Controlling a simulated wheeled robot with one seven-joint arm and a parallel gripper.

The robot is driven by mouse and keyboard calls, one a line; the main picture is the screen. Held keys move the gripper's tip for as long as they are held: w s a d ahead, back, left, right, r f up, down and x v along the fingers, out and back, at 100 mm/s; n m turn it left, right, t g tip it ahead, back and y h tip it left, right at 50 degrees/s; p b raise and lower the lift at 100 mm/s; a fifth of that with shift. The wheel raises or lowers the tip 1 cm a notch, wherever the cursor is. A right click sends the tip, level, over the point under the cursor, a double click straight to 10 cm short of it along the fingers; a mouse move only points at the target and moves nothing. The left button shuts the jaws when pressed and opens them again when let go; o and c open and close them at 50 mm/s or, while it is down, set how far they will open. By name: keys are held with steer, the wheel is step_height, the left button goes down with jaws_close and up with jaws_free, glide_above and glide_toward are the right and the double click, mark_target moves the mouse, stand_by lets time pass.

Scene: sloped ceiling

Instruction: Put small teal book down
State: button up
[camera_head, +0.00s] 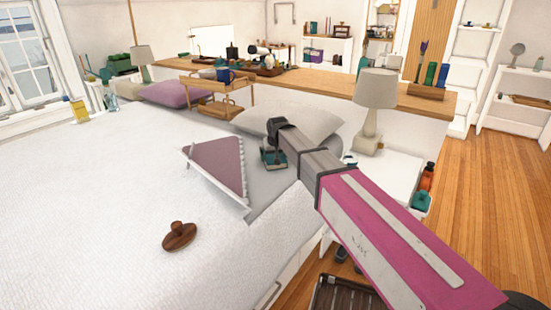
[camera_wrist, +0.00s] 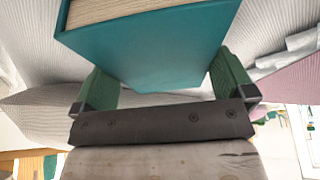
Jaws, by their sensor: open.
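The small teal book (camera_wrist: 150,45) fills the upper middle of the wrist view, its teal cover toward me and its pale page edges at the top. My gripper (camera_wrist: 168,88) is open, with one green finger on either side of the book's near end. In the head view my gripper (camera_head: 274,152) is low over the grey part of the bed, in front of the pillow. A bit of teal (camera_head: 275,160) shows there at the fingers. Whether the book rests fully on the bed is hard to tell.
The bed (camera_head: 110,190) has much free white surface at left. A mauve folded cloth (camera_head: 219,165) lies left of my gripper, and a brown wooden knob-like object (camera_head: 180,236) lies nearer. A grey pillow (camera_head: 300,118) is behind. A lamp (camera_head: 373,105) stands at right.

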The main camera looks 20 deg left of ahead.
steer(key=shift+f, duration=0.1)
steer(key=c, duration=0.8)
steer(key=shift+o, duration=0.2)
